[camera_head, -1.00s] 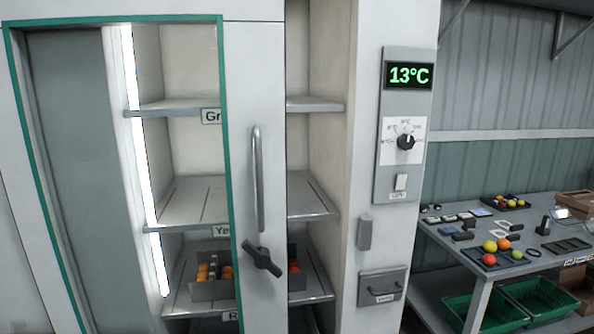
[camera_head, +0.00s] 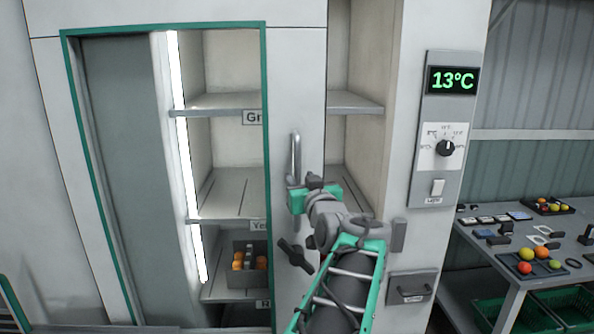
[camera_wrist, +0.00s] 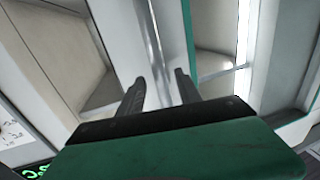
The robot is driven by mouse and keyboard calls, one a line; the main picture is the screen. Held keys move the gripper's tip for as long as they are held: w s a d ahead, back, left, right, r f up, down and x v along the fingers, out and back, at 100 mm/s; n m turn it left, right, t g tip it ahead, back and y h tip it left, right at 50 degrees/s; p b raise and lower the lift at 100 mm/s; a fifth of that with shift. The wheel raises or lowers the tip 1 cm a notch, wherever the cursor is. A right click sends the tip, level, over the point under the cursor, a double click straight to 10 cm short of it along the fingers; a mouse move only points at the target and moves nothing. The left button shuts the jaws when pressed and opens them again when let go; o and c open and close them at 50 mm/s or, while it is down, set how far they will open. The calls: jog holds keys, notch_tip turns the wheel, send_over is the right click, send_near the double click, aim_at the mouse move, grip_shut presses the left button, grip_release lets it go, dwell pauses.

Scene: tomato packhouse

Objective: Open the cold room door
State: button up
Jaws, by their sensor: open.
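The cold room door (camera_head: 312,70) is a pale panel with a green-framed window. It stands partly open, with a gap at its right edge showing shelves behind. Its upright metal bar handle (camera_head: 296,150) is on the right part of the panel. A dark latch lever (camera_head: 294,256) sits below, turned aslant. My gripper (camera_head: 297,198) is at the lower part of the handle, and its body hides that part. In the wrist view my gripper (camera_wrist: 160,80) is open, with the handle (camera_wrist: 156,50) showing between its two fingers. I cannot tell whether they touch it.
Right of the gap, a wall carries a control panel (camera_head: 440,125) reading 13°C, with a dial and switch. A small drawer box (camera_head: 411,288) is below it. A work table (camera_head: 490,248) with tomatoes and tools stands at the right, green crates (camera_head: 478,312) underneath.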

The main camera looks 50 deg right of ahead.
aim_at(298, 177)
jog(key=x, duration=0.3)
jog(key=shift+w+d+p, duration=0.15)
jog(key=shift+w+p, duration=0.1)
jog(key=shift+p, duration=0.15)
grip_shut()
dwell(1.1)
